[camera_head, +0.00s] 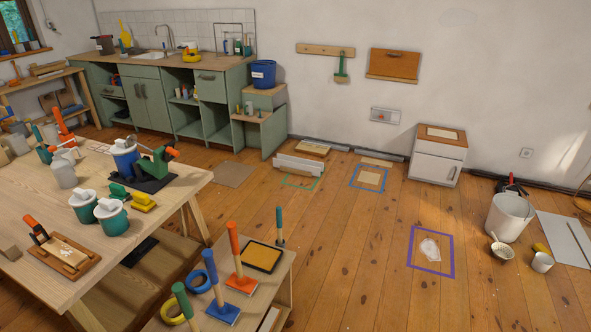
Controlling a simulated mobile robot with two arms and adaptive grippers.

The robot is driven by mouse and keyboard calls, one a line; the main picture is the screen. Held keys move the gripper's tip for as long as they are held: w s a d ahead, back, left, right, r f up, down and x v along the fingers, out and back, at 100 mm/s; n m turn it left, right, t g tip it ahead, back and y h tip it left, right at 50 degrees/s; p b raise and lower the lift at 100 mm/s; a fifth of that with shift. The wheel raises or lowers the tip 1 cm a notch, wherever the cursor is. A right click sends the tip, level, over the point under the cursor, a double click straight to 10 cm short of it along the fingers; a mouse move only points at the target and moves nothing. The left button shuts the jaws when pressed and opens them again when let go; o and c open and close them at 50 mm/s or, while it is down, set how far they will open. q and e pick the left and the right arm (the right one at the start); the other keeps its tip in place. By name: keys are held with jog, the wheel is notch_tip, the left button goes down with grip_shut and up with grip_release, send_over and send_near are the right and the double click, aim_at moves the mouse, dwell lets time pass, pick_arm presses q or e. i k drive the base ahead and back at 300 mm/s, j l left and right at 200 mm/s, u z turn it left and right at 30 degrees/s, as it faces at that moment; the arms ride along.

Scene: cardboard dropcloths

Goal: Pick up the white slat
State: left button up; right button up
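A long white slat-like piece (297,167) is on the floor near the back wall. It appears to stand on its long edge, partly over the green taped outline (301,184). I cannot tell whether it is one piece or several, or whether it touches the wooden box behind it. Neither of my grippers shows in the head view.
A blue taped outline (354,186) and a purple one (412,250) lie on the floor. The workbench (25,284) and a low table (285,268) with upright-handled tools fill the lower left. A white bucket (509,218) stands right. The middle floor is mostly clear.

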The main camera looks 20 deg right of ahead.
aim_at(315, 171)
jog(key=i+l+z, duration=0.1)
jog(key=l, duration=0.25)
jog(key=i+l+z, duration=0.1)
jog(key=l, duration=0.25)
jog(key=i+l+z, duration=0.9)
jog(key=i, duration=0.35)
jog(key=i+l+z, duration=0.1)
jog(key=i+z, duration=0.2)
jog(key=i+u, duration=0.2)
jog(key=i, duration=0.3)
jog(key=i+l+u, duration=0.1)
jog(key=i+u, duration=0.15)
jog(key=i, duration=0.3)
jog(key=i+l+u, duration=0.2)
jog(key=i, duration=0.3)
jog(key=i+j+u, duration=0.2)
jog(key=u, duration=0.25)
jog(key=i+u, duration=0.9)
jog(key=i+l+u, duration=0.1)
jog(key=i+u, duration=0.15)
jog(key=u, duration=0.2)
jog(key=i+u, duration=0.3)
jog(key=i, duration=1.05)
jog(key=i+j+z, duration=0.1)
jog(key=i+z, duration=0.35)
jog(key=i+j+z, duration=0.2)
jog(key=z, duration=0.25)
jog(key=i+j+z, duration=0.65)
jog(key=j+z, duration=0.2)
jog(key=l, duration=0.1)
